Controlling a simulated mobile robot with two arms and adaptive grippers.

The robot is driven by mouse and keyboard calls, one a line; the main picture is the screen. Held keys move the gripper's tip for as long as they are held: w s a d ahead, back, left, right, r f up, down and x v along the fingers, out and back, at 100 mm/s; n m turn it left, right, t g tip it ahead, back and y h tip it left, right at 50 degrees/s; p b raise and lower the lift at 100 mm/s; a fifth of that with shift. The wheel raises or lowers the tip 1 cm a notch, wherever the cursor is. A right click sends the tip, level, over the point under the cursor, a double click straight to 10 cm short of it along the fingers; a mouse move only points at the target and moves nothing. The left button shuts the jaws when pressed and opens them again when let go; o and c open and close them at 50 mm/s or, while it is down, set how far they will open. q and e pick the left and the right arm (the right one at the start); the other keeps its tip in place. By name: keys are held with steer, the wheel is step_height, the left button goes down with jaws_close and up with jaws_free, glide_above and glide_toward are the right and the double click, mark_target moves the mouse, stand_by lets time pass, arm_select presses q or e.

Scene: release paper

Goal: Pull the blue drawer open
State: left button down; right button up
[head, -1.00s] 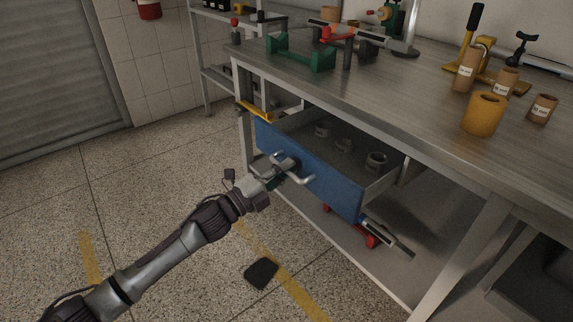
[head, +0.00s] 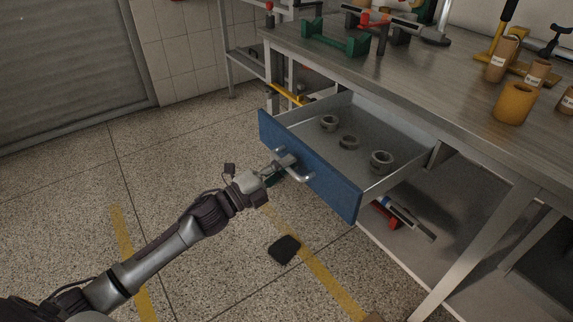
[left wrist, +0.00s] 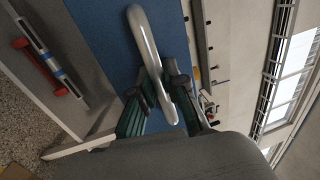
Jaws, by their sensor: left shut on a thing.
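The blue drawer (head: 335,187) stands well out from under the workbench, its inside showing. Its metal bar handle (head: 304,177) is on the front face. My left gripper (head: 288,166) is at the handle, shut on it. In the left wrist view the gripper's green fingers (left wrist: 160,101) lie on both sides of the pale handle (left wrist: 148,52), in front of the blue drawer front (left wrist: 103,33). My right gripper is in neither view.
Several grey rings lie in the drawer, one near its right side (head: 381,162). The workbench top (head: 420,88) bears cardboard tubes and an orange cylinder (head: 514,104). A black object (head: 284,249) lies on the floor below the drawer. The floor at left is open.

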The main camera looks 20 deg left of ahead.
arm_select(q)
steer(key=c, duration=1.2)
jaws_free()
steer(key=shift+s+a+f, duration=0.15)
steer(key=shift+s, duration=0.05)
steer(key=v, duration=1.1)
steer(key=shift+s+a, duration=0.15)
steer(key=shift+s, duration=0.05)
